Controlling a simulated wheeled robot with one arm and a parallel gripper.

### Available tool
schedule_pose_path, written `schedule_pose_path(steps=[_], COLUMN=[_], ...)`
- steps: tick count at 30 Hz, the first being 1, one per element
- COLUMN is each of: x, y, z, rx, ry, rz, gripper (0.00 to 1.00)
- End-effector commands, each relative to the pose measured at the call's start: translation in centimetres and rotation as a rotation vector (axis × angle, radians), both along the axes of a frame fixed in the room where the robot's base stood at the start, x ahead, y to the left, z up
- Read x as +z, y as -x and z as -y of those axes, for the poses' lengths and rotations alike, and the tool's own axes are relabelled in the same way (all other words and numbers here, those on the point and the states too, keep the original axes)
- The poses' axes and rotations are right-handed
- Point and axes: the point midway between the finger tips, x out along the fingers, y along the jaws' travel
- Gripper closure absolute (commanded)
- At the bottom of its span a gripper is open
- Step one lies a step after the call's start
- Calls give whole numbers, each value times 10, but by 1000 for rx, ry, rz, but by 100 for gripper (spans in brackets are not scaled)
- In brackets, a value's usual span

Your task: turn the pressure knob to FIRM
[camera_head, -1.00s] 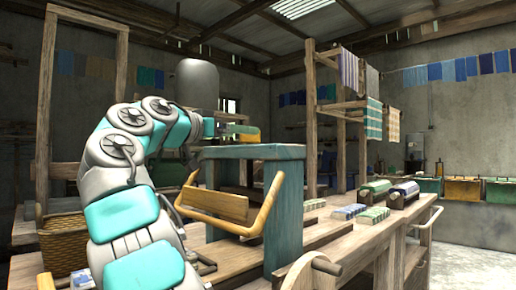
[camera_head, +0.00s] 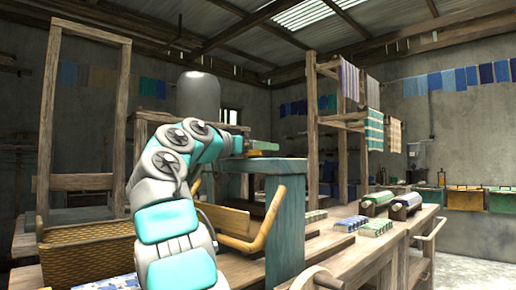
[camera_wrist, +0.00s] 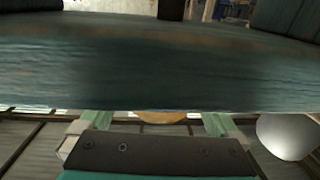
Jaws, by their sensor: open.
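A worn teal wooden frame (camera_head: 285,230) stands on the workbench in the head view. My gripper (camera_head: 262,148) is just above the frame's top beam, small and partly hidden there. In the wrist view a broad teal beam (camera_wrist: 150,65) crosses the picture in front of my gripper (camera_wrist: 146,122). Its two pale green fingers are spread apart, with the tips hidden by the beam. A rounded tan wooden piece (camera_wrist: 162,117) shows between the fingers, mostly hidden; I cannot tell whether it is the pressure knob. No FIRM marking is readable.
A woven basket (camera_head: 90,255) is at lower left. Yarn rolls (camera_head: 405,203) and striped cloth stacks (camera_head: 375,226) lie on the bench at right. A round grey-white object (camera_wrist: 288,135) shows at right in the wrist view.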

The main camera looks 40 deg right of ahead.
Motion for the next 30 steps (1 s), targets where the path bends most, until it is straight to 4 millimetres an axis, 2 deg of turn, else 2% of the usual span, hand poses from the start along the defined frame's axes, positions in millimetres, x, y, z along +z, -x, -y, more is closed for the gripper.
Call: schedule_pose_path(steps=[2,23,30], x=[0,0,2], y=[0,0,0], z=[0,0,0], rx=[0,1,-21], ry=[0,0,1], rz=[0,0,0], gripper=[10,89,89])
